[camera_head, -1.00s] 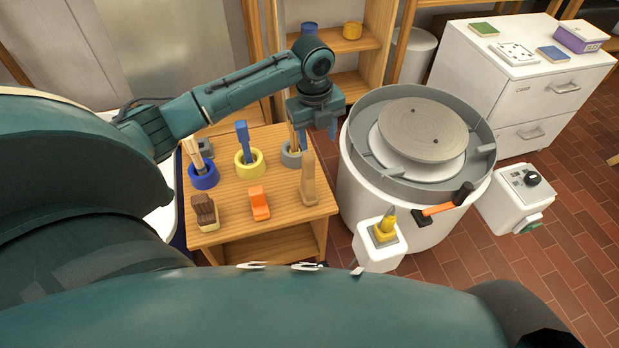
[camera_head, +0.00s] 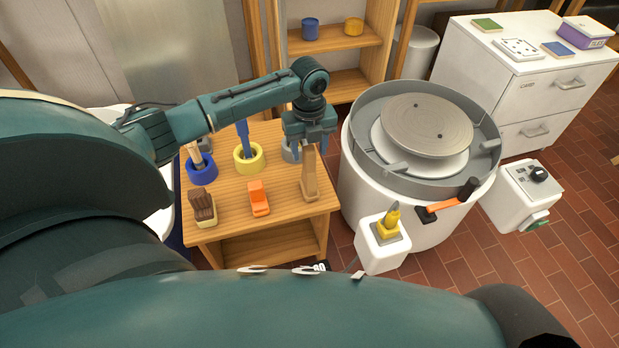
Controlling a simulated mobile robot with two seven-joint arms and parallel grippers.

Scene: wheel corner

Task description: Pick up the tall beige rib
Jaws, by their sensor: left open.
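The tall beige rib (camera_head: 309,178) stands upright near the right front corner of the small wooden table (camera_head: 232,193). My left gripper (camera_head: 310,151) is open and points down at the top of the rib. Its fingers appear on either side of the rib's upper end in the picture. I cannot tell whether they touch it or how they line up in depth. My right gripper is not in view.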

